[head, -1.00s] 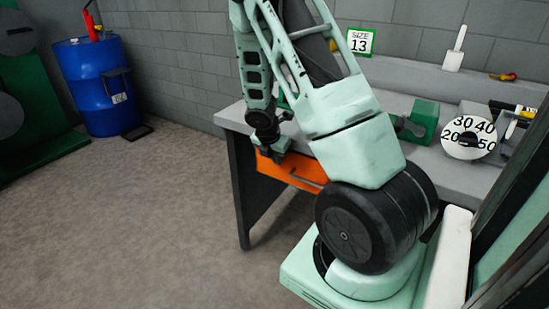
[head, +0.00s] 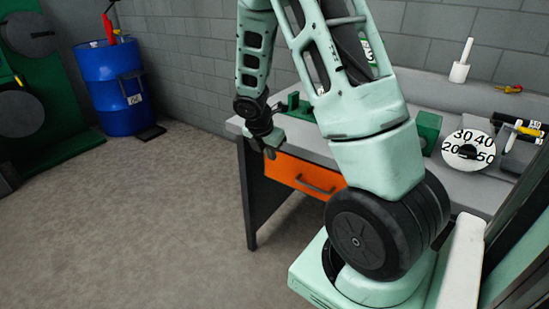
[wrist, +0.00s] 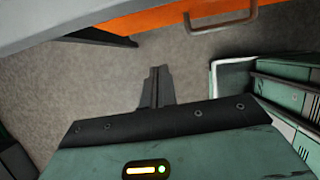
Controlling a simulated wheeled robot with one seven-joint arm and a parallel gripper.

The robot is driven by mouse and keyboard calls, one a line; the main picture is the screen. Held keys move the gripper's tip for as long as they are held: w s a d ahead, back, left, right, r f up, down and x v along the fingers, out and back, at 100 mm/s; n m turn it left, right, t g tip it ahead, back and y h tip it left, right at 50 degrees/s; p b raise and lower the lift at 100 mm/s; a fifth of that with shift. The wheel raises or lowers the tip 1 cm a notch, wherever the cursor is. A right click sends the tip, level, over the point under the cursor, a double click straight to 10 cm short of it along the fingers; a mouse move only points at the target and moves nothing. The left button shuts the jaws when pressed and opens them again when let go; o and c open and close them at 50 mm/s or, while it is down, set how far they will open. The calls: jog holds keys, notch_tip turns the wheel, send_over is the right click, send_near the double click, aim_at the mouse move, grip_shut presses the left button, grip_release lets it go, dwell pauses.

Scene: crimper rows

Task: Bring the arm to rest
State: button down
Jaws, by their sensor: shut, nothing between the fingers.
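My gripper (head: 271,152) hangs at the end of my folded arm in the head view, beside the left front corner of the grey workbench (head: 236,124) and close to its orange drawer (head: 300,174). In the wrist view my gripper (wrist: 157,72) has its fingers together with nothing between them, and bare floor lies beyond them. The drawer (wrist: 180,16) and its handle show at the top of the wrist view, apart from the fingers. My arm hides part of the bench top.
A white dial (head: 468,150) with numbers, a green block (head: 427,131) and a white brush-like item (head: 460,70) are on the bench. A blue drum (head: 112,90) stands by the wall at the left. The floor (head: 130,220) between is clear.

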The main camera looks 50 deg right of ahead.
jog(key=shift+a+r, duration=0.15)
jog(key=shift+r, duration=0.25)
jog(key=s+a+r+m+y+p, duration=0.1)
jog(key=a+r+m+p, duration=0.3)
jog(key=a, duration=0.7)
jog(key=s+a+r+m+y+p, duration=0.1)
jog(key=a+r+y, duration=0.1)
jog(key=a+r, duration=0.7)
jog(key=s+a+r+m+y+p, duration=0.1)
jog(key=s+a+r+m+p, duration=0.1)
jog(key=s+a, duration=0.7)
jog(key=s+a+r+m+y+p, duration=0.1)
jog(key=s+a+r+m+p, duration=0.2)
jog(key=s+a, duration=0.6)
notch_tip(320, 180, up, 2)
jog(key=shift+a+r+m, duration=0.15)
jog(key=shift+a+m, duration=0.45)
jog(key=shift+a, duration=0.25)
